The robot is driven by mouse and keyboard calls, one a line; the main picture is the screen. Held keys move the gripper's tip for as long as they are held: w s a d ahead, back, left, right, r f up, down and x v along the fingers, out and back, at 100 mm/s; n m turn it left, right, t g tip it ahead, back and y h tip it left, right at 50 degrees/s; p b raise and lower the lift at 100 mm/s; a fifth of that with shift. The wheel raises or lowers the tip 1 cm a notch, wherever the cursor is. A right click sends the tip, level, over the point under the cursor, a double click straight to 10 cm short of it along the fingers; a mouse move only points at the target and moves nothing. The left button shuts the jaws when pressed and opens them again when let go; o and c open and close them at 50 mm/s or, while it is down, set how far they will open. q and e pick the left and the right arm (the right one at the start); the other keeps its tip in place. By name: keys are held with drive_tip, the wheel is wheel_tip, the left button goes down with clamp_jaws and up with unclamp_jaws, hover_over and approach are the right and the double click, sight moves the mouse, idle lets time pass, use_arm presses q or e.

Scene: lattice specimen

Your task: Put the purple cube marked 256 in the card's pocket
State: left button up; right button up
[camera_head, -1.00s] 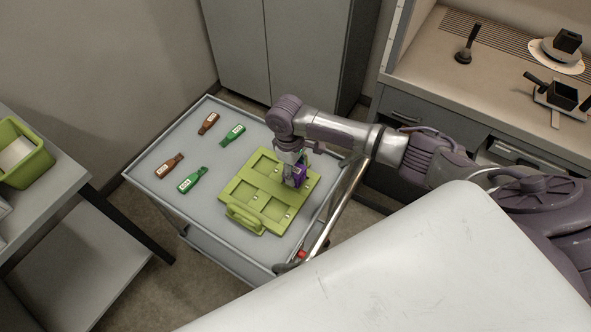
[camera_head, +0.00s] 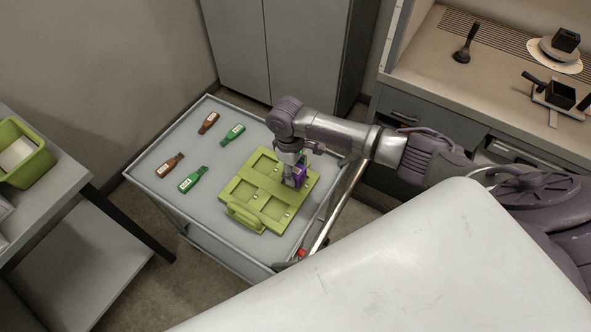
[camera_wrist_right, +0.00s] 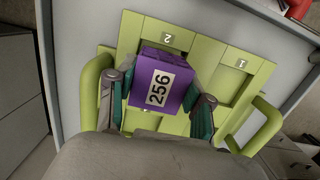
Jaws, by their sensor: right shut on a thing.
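The purple cube marked 256 (camera_wrist_right: 159,84) is between the fingers of my right gripper (camera_wrist_right: 159,102), label facing the wrist camera. In the head view the cube (camera_head: 300,178) shows partly, behind my right gripper (camera_head: 293,176). The green card (camera_head: 267,190), a board with several square pockets and a loop handle, lies on the cart. The cube is over the card's right part; I cannot tell whether it touches. In the wrist view the card (camera_wrist_right: 205,58) shows pockets labelled 2 and 1; the cube covers part of the pocket labelled 2. My left gripper is out of view.
A red thing (camera_wrist_right: 298,9) shows near the cart's edge. A green bin (camera_head: 28,160) stands on a table at left. A counter with dark items is at upper right.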

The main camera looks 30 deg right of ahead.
sight(295, 170)
drive_tip(key=shift+f+b, duration=0.35)
drive_tip(key=shift+f, duration=0.55)
idle(0.5)
drive_tip(key=o, duration=1.5)
drive_tip(key=shift+r, duration=0.15)
drive_tip(key=r+p, duration=0.4)
drive_tip(key=p, duration=0.1)
drive_tip(key=shift+w+a+r, duration=0.15)
drive_tip(key=shift+w+r, duration=0.1)
drive_tip(key=shift+r, duration=0.15)
